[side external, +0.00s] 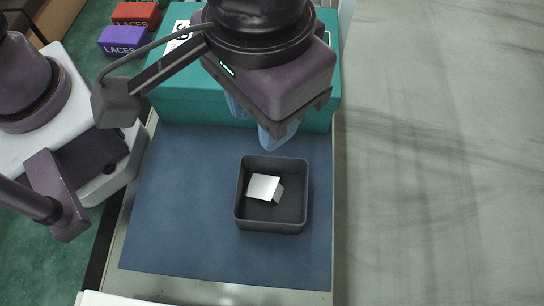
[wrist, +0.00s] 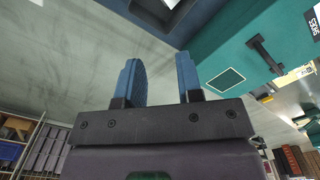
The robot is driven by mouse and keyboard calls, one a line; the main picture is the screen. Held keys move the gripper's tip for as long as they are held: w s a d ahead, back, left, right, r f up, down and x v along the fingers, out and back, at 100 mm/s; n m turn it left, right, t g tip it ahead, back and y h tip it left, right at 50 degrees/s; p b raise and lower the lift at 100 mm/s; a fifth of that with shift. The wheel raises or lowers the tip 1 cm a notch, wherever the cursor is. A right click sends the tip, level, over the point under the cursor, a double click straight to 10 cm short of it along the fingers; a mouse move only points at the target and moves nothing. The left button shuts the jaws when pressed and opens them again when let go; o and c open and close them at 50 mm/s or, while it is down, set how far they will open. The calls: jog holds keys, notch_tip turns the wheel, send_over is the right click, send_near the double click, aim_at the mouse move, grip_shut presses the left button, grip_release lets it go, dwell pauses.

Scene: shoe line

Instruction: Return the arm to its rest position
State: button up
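My gripper (side external: 259,128) hangs just behind a small dark square bin in the side view, in front of the teal box. Its blue fingers also show in the wrist view (wrist: 160,75), apart with nothing between them, so it is open and empty. The dark bin (side external: 241,205) stands on the blue mat and holds a white block-like piece (side external: 265,187), which lies tilted inside. The arm above the gripper hides part of the teal box.
The blue mat (side external: 180,220) is clear left of the bin. The teal shoe box (side external: 185,108) stands close behind my gripper. The grey floor on the right is bare.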

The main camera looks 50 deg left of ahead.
dwell(0.3)
jog(key=a+r+t, duration=0.2)
jog(key=a+r, duration=0.1)
jog(key=a, duration=0.7)
jog(key=a+r+t, duration=0.1)
jog(key=a+r, duration=0.2)
jog(key=a, duration=0.7)
jog(key=a+r+t, duration=0.2)
jog(key=a+r, duration=0.1)
jog(key=a, duration=0.8)
jog(key=shift+s+r+t, duration=0.15)
jog(key=shift+s+t, duration=0.15)
jog(key=shift+s, duration=0.05)
